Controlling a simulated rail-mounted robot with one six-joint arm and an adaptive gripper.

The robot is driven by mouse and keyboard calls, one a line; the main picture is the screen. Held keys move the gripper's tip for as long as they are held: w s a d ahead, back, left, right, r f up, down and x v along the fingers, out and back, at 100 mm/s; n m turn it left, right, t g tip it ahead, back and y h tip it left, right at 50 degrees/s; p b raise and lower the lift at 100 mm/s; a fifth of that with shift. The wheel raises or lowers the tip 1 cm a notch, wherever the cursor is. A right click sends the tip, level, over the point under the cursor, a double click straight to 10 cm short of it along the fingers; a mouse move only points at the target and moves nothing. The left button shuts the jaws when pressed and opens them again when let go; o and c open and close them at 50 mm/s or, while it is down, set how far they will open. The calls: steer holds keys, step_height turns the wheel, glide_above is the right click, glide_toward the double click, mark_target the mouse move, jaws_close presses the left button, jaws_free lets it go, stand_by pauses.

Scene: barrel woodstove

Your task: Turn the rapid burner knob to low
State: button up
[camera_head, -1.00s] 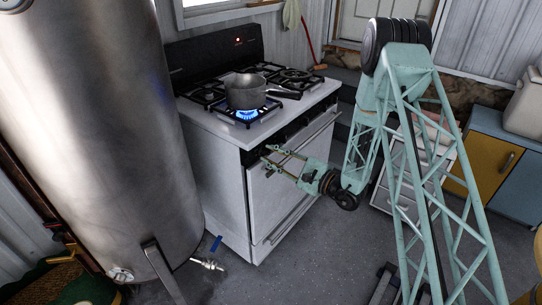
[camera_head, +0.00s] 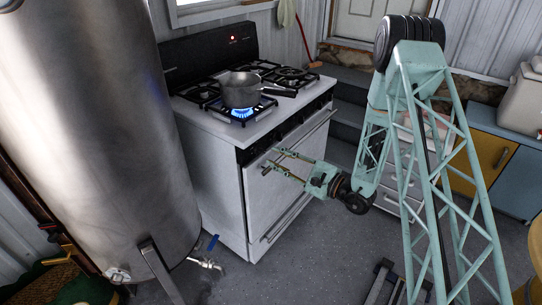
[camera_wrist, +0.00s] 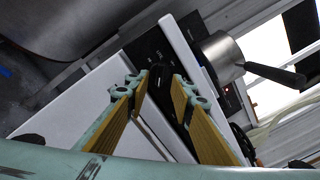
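The white stove (camera_head: 212,180) has a black front control panel (camera_head: 262,146), and its knobs are too small and dark to read in the head view. In the wrist view the black panel (camera_wrist: 146,48) lies beyond my fingertips, with a dark round knob (camera_wrist: 160,74) showing between them; its setting cannot be read. My gripper (camera_head: 272,163) is in front of the stove, near the panel and upper oven door. In the wrist view my gripper (camera_wrist: 156,82) is open, with nothing held between its fingers. A blue flame (camera_head: 241,113) burns on the front left burner.
A grey saucepan (camera_head: 241,90) sits over the flame, its dark handle (camera_head: 280,91) pointing right. The oven door handle (camera_head: 300,140) runs below the panel. A large steel tank (camera_head: 95,120) stands close on the left. Open floor (camera_head: 310,255) lies in front.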

steer(key=v, duration=0.7)
steer(key=shift+r, duration=0.1)
stand_by(0.9)
